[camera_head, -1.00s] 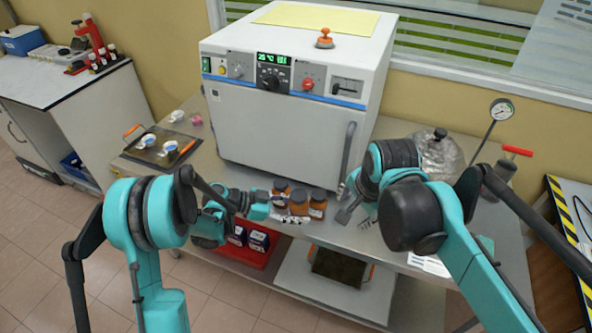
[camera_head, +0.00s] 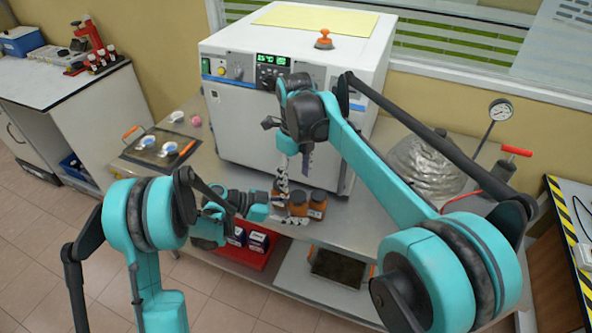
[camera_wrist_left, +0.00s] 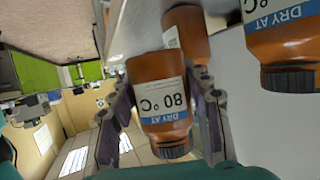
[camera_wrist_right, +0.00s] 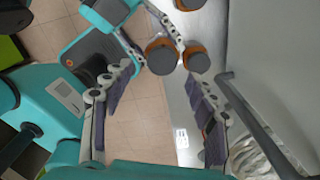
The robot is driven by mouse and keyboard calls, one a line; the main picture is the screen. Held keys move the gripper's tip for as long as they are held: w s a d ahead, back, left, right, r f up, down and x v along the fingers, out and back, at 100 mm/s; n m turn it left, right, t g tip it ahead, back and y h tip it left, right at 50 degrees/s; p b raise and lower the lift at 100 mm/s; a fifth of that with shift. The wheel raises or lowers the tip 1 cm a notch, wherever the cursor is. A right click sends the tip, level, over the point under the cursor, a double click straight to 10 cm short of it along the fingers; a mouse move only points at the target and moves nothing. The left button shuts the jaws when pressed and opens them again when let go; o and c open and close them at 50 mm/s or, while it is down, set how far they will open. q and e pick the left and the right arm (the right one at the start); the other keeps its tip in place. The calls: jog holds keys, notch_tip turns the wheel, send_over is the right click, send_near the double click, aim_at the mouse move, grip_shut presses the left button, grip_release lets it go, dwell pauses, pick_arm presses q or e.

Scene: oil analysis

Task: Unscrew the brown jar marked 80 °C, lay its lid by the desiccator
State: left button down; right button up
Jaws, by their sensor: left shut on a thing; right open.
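The brown jar marked 80 °C (camera_wrist_left: 163,98) sits between the fingers of my left gripper (camera_head: 284,208), which is shut on it. Its dark lid (camera_wrist_left: 172,150) is on. In the head view this jar (camera_head: 298,205) stands among two other brown jars near the oven's front. My right gripper (camera_head: 294,170) is open and empty, pointing down above the jars. The glass desiccator (camera_head: 425,168) stands at the right of the bench, partly behind my right arm.
A second brown jar (camera_wrist_left: 280,35) with a label stands close beside the held one. The white oven (camera_head: 235,125) rises right behind the jars. A dark tray (camera_head: 158,148) lies to the left. Bare bench lies right of the jars, partly hidden by my right arm.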

aim_at(296, 195)
notch_tip(296, 195, down, 6)
jog(key=shift+f, duration=0.1)
dwell(0.4)
